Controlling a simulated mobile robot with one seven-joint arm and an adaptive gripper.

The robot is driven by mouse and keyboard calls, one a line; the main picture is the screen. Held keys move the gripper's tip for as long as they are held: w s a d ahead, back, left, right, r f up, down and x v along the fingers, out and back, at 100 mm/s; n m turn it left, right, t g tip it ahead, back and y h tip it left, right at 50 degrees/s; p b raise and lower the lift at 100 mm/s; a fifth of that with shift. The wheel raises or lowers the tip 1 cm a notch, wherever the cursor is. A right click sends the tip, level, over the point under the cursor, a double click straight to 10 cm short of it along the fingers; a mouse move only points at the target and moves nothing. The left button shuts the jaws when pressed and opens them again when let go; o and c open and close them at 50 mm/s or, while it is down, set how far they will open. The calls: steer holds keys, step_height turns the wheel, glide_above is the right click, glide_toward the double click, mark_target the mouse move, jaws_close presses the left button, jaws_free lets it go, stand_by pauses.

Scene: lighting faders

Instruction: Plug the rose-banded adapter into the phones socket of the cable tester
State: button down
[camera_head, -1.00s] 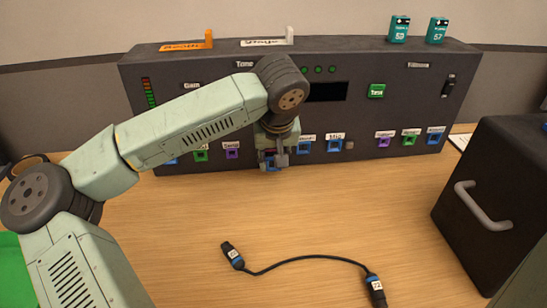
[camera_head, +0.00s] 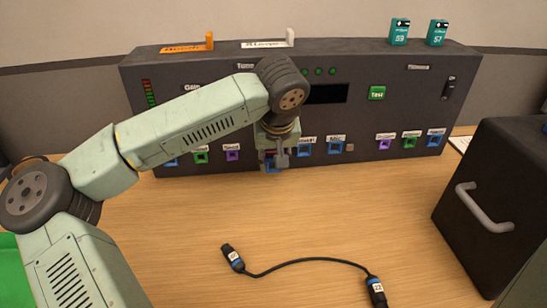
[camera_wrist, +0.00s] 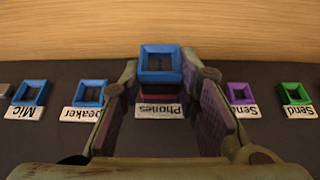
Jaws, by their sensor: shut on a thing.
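The cable tester (camera_head: 215,110) is the long dark panel at the back of the table. My gripper (camera_head: 272,162) is at its lower row of sockets, shut on the rose-banded adapter (camera_wrist: 160,63). The adapter shows a blue square end toward the wrist camera, with a dark rose band behind it, between my two fingers (camera_wrist: 160,75). The Phones label (camera_wrist: 160,110) lies straight behind the adapter, upside down in the wrist view. The phones socket itself is hidden behind the adapter, so I cannot tell how deep the adapter sits.
In the wrist view, the blue Speaker socket (camera_wrist: 90,93) and purple Send socket (camera_wrist: 240,93) flank my fingers. A black cable (camera_head: 300,262) lies on the table in front. A dark case with a handle (camera_head: 484,206) stands at right. Two teal blocks (camera_head: 399,31) (camera_head: 437,33) sit on the tester.

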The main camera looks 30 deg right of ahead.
steer(key=shift+w+r, duration=0.1)
steer(key=shift+w, duration=0.05)
steer(key=c, duration=1.4)
jaws_free()
steer(key=shift+d, duration=0.1)
steer(key=shift+c, duration=0.2)
steer(key=o, duration=0.3)
steer(key=v, duration=1.1)
steer(key=shift+r, duration=0.35)
